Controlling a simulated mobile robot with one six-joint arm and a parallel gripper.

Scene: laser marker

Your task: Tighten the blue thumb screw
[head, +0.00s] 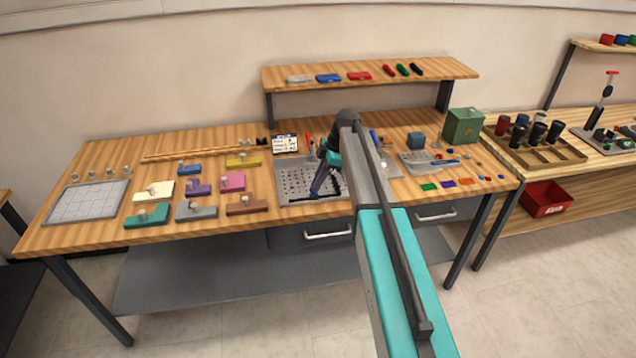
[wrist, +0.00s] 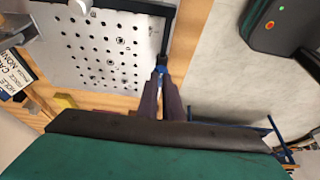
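The blue thumb screw (wrist: 161,68) shows in the wrist view at the lower end of a black bar (wrist: 168,40), beside the perforated plate (wrist: 75,45). My gripper (wrist: 162,80) has its two dark fingers pointing at the screw, with their tips right at it. A narrow gap shows between the fingers. I cannot tell whether they grip the screw or only stand around it. In the head view my gripper (head: 316,194) is low over the front of the perforated plate (head: 290,178); the screw cannot be made out there.
Several coloured blocks, such as the pink one (head: 233,182), stand left of the plate. A gridded pad (head: 85,200) lies at the far left. A green box (head: 464,126) stands at the back right. A shelf (head: 350,80) spans the back. A price card (wrist: 12,75) is left in the wrist view.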

